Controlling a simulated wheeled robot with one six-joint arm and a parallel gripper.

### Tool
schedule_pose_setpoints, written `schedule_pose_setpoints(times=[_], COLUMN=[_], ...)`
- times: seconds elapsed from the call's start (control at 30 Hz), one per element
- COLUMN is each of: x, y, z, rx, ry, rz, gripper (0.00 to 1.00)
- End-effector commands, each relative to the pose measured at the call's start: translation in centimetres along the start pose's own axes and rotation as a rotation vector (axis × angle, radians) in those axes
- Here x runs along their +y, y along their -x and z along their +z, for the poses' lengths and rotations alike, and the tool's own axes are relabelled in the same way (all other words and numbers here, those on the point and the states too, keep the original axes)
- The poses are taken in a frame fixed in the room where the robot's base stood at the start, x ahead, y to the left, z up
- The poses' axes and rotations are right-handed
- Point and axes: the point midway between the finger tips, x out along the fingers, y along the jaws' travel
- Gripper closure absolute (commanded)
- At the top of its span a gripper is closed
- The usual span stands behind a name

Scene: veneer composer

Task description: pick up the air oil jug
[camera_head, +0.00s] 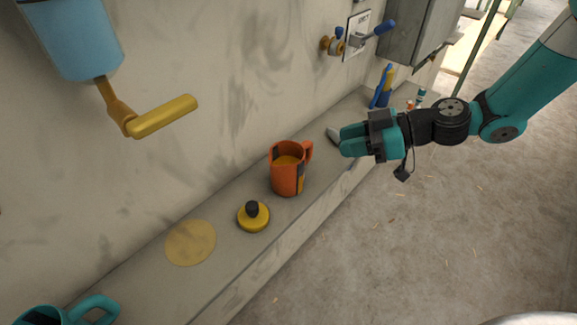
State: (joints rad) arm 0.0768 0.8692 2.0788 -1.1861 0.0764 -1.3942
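An orange jug (287,172) stands upright on the grey ledge (225,205), in the middle of the view. It has a handle on its right side, dark and yellow markings, and something yellow inside. A teal vessel with a handle (97,308) is partly cut off at the bottom left corner. I see no readable label on either, so I cannot tell for sure which is the air oil jug. My gripper (345,141) is up and to the right of the orange jug, apart from it, with its fingers pointing left. The gap between the fingers is not clear.
A yellow lid with a black knob (253,216) lies left of the orange jug. A round yellowish stain (190,243) marks the ledge. A blue container (70,38) with a yellow lever (163,116) hangs above. A blue-handled valve (372,35) juts from the wall.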

Motion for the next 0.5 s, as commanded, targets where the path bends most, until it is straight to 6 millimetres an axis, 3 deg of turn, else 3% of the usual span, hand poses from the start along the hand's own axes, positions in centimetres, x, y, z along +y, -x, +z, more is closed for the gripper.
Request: schedule_pose_setpoints(times=[0.27, 0.5], x=[-0.1, -0.4], y=[-2.5, -6.0], z=[0.1, 0.4], rx=[-0.001, -0.001], ry=[-0.001, 0.000], rz=[-0.001, -0.004], gripper=[0.68, 0.68])
